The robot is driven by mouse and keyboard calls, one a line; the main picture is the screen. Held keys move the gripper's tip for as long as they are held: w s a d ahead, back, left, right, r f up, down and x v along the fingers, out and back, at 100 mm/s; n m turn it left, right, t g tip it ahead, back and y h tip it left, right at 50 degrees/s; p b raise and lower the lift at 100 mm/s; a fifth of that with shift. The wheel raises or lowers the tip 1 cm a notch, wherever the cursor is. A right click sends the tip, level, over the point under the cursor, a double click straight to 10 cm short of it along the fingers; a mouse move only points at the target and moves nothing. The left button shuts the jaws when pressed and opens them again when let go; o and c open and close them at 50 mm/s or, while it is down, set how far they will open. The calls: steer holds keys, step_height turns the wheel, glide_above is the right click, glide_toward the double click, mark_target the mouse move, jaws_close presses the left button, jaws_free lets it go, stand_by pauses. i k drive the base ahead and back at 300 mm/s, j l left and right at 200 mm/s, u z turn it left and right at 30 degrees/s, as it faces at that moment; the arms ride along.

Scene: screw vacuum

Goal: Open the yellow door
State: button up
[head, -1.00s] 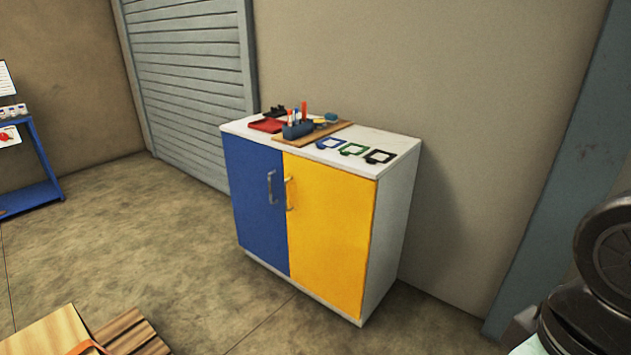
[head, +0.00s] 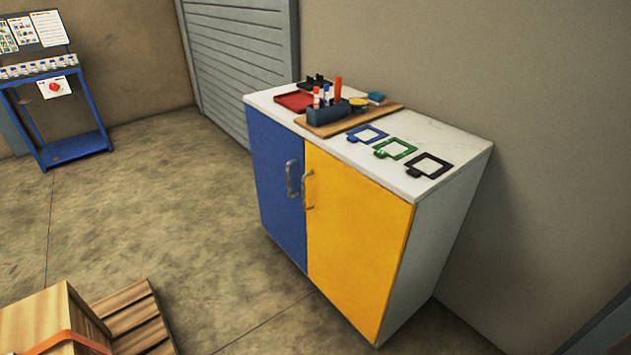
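The yellow door (head: 356,240) is the right-hand door on the front of a white cabinet (head: 450,220). It looks shut. Its grey vertical handle (head: 308,190) is near its left edge, high up. The blue door (head: 275,180) beside it on the left also looks shut, with its own grey handle (head: 291,179) near the middle seam. My gripper is not in the head view, so its state is hidden.
On the cabinet top are a dark holder with tubes (head: 328,110), a red tray (head: 296,101) and three flat frames (head: 396,149). A wooden crate (head: 40,325) and pallet (head: 135,320) stand lower left. A blue stand (head: 75,148) is at the back left. The floor before the doors is clear.

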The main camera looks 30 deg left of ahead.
mark_target(358, 229)
steer(key=i+u, duration=1.25)
steer(key=u, duration=0.25)
steer(key=i+u, duration=0.15)
steer(key=i, duration=0.25)
